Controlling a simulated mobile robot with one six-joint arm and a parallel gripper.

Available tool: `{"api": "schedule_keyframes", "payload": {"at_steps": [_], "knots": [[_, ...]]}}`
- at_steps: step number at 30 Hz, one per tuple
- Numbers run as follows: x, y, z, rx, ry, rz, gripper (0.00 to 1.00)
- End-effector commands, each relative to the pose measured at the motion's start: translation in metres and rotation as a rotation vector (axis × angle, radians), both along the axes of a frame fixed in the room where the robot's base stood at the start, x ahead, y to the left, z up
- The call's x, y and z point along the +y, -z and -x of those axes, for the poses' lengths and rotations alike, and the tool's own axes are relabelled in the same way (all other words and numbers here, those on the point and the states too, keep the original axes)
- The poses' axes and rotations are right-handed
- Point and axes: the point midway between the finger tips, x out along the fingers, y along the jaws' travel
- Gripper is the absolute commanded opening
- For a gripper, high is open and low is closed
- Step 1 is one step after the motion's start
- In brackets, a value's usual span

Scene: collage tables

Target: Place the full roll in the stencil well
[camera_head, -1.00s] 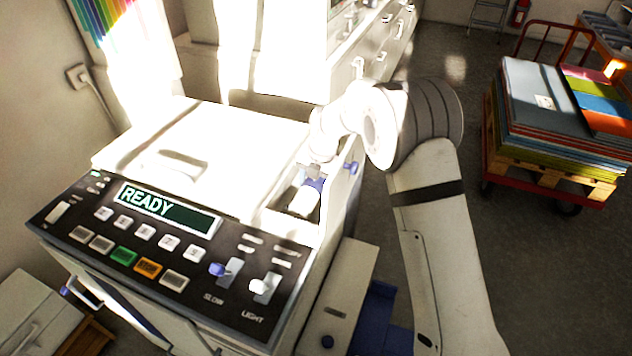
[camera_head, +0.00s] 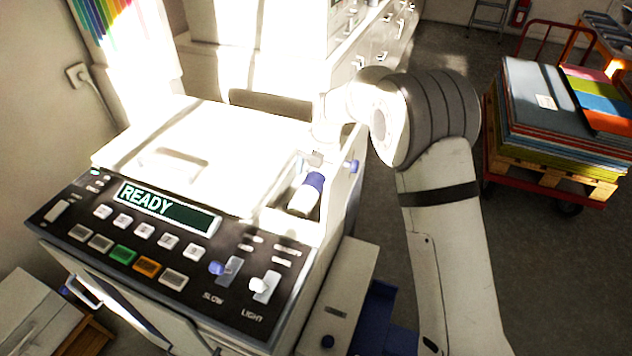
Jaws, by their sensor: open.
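The full roll (camera_head: 303,200), white with a blue end (camera_head: 314,180), lies in the stencil well (camera_head: 272,222), a dark-sided recess at the right side of the machine's top. The roll lies at a slant in the picture, its blue end toward the back. My gripper (camera_head: 314,160) is open just behind and above the blue end. It appears apart from the roll, with nothing in it. Glare and my arm hide part of the fingers, and the far end of the well is partly covered.
The machine's control panel (camera_head: 170,240) reads READY, with buttons and sliders in front. The bright white lid (camera_head: 200,150) is left of the well. A blue knob (camera_head: 351,166) sticks out at the right side. A loaded red cart (camera_head: 560,190) stands right, on open floor.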

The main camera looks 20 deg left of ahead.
Motion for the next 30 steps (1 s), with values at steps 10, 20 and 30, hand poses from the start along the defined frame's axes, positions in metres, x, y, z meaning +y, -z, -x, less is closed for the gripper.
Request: {"api": "schedule_keyframes", "payload": {"at_steps": [10, 20, 30], "knots": [[-0.011, -0.068, 0.0, -0.002, 0.0, -0.001, 0.75], [-0.014, -0.085, 0.001, 0.0, 0.001, 0.0, 0.75], [-0.014, -0.086, 0.001, 0.0, 0.001, 0.0, 0.75]]}}
